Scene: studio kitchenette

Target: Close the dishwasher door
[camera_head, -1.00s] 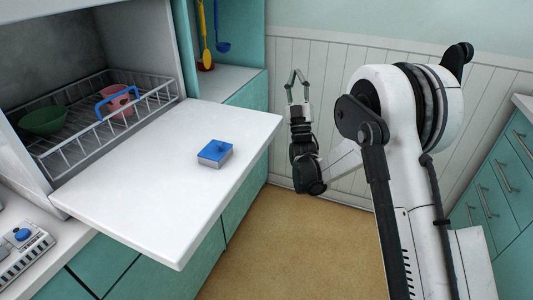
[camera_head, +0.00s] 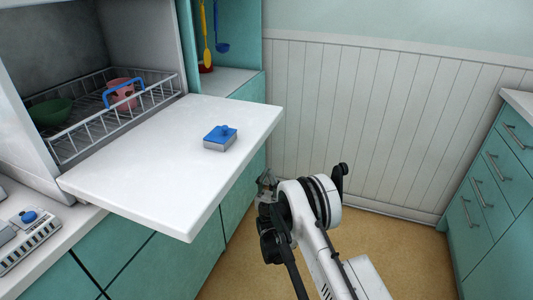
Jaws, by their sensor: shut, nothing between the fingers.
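The dishwasher door (camera_head: 150,170) is a white panel, folded down and lying about level in front of the dishwasher's opening. A blue-topped grey block (camera_head: 220,138) rests on it. Inside the dishwasher, a wire rack (camera_head: 75,143) holds a green bowl (camera_head: 50,112) and a pink mug (camera_head: 124,93) with a blue handle. My gripper (camera_head: 267,182) is low, just right of the door's right edge and below door height. Only a small grey part of it shows beside my arm. It appears shut and empty, and apart from the door.
Teal cabinets (camera_head: 190,255) stand below the door. Teal drawers (camera_head: 490,205) with a counter stand at the right. The floor (camera_head: 410,255) between is clear. A device with a blue knob (camera_head: 28,217) sits on the left counter; utensils (camera_head: 207,45) stand behind.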

